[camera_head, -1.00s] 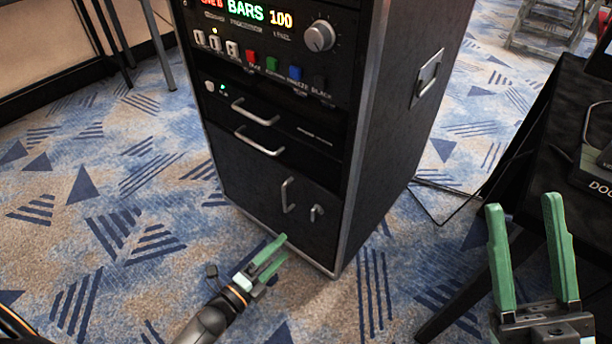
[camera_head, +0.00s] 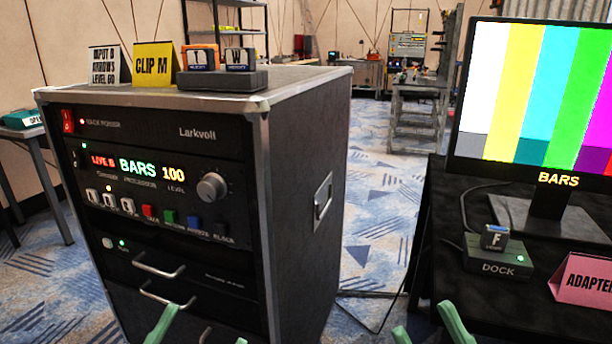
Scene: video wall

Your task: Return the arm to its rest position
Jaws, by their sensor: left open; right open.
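My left gripper (camera_head: 203,324) shows only as green fingertips at the bottom edge, in front of the lower drawers of the black equipment rack (camera_head: 335,245). Its fingers are apart with nothing seen between them. My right gripper (camera_head: 428,326) shows two spread green fingertips at the bottom edge, right of the rack and beside the dark table (camera_head: 447,235). It is open and looks empty. Both arms and gripper bodies are below the frame.
The rack's panel reads BARS 100. The table holds a monitor (camera_head: 558,200), a DOCK unit (camera_head: 497,262) and a pink card (camera_head: 585,282). Carpet shows between rack and table.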

